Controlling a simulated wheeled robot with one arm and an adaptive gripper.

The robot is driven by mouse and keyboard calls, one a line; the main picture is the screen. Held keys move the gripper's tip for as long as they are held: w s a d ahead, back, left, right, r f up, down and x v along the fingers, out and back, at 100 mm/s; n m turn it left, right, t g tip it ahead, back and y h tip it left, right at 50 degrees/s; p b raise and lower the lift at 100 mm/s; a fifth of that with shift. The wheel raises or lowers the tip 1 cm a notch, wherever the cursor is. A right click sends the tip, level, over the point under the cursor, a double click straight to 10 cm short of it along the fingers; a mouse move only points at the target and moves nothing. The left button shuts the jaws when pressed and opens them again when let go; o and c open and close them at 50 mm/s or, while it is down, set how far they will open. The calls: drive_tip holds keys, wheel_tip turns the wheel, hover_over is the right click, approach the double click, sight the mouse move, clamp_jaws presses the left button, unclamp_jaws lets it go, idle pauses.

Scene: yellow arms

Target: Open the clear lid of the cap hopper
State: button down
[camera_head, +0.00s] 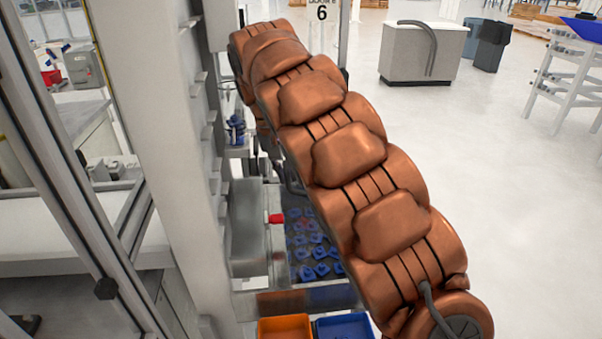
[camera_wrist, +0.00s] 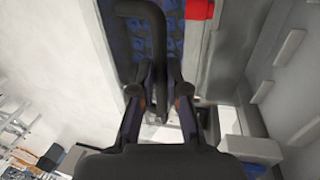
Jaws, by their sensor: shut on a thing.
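The cap hopper shows in the head view as an open-looking bay of blue caps (camera_head: 312,250), partly hidden behind my copper-coloured arm. I cannot make out the edges of the clear lid there. In the wrist view, blue caps (camera_wrist: 173,22) show at the top, on both sides of a black bent handle (camera_wrist: 157,38). My gripper (camera_wrist: 159,78) has its two dark fingers on either side of the handle's straight part and is shut on it. The gripper is hidden behind the arm in the head view.
A red block (camera_head: 276,218) sits at the hopper's left side, also in the wrist view (camera_wrist: 200,9). An orange bin (camera_head: 284,328) and a blue bin (camera_head: 345,327) stand in front. A pale column (camera_head: 150,120) rises at left.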

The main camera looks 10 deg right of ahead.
drive_tip(key=shift+a+f, duration=0.25)
drive_tip(key=shift+a, duration=0.55)
drive_tip(key=c, duration=1.2)
unclamp_jaws()
drive_tip(key=shift+w+d+r, duration=0.1)
drive_tip(key=shift+r, duration=0.05)
drive_tip(key=shift+d, duration=0.1)
